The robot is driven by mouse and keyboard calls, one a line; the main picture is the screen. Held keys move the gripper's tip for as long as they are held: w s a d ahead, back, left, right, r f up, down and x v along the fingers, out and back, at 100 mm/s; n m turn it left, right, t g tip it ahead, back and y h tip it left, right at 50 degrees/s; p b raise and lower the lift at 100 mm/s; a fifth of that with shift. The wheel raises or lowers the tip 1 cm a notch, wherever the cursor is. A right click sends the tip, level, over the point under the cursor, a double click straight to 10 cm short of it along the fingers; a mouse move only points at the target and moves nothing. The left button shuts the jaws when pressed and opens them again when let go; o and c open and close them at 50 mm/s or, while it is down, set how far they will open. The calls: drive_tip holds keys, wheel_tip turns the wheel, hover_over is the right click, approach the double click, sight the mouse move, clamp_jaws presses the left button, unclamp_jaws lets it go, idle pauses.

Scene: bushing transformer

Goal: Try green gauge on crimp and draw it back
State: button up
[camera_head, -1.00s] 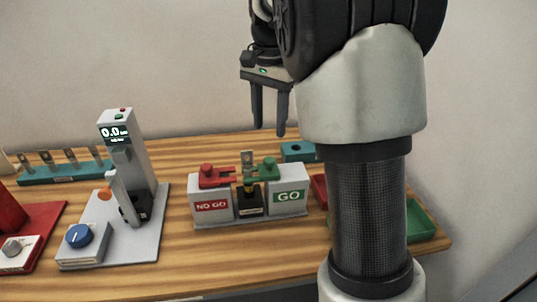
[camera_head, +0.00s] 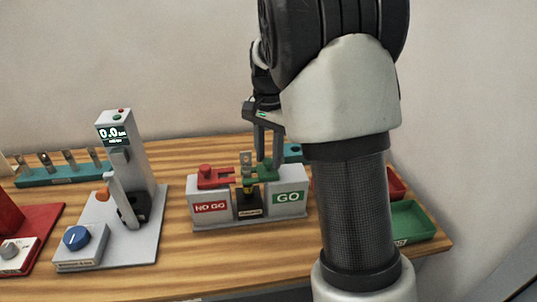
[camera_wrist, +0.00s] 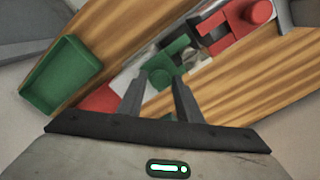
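The green gauge (camera_head: 266,174) sits on the white GO block at the right of the gauge stand (camera_head: 248,206). Its jaws point left toward the crimp terminal (camera_head: 246,160), which stands upright in the black holder at the middle. My gripper (camera_head: 268,160) points down right at the green gauge's knob, which the fingers partly hide. In the wrist view, the green gauge (camera_wrist: 177,52) shows its round knob between the two fingertips (camera_wrist: 160,82). The fingers are apart, with gaps beside the knob; whether they touch it I cannot tell.
The red NO GO gauge (camera_head: 214,176) sits left of the terminal. A crimp tester (camera_head: 124,160) with a lever and display stands further left. A green tray (camera_head: 412,222) and a red tray (camera_head: 396,183) are at the right. A teal block (camera_head: 292,152) is behind the stand.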

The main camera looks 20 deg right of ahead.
clamp_jaws()
drive_tip(key=shift+s+d+p, duration=0.2)
drive_tip(key=shift+d+p, duration=0.2)
drive_tip(key=shift+d, duration=2.2)
drive_tip(key=shift+o, duration=1.9)
unclamp_jaws()
drive_tip(key=shift+d, duration=0.15)
drive_tip(key=shift+r, duration=0.1)
drive_tip(key=shift+r, duration=0.35)
wheel_tip(320, 180, up, 17)
drive_tip(key=p, duration=0.1)
drive_tip(key=shift+f, duration=0.2)
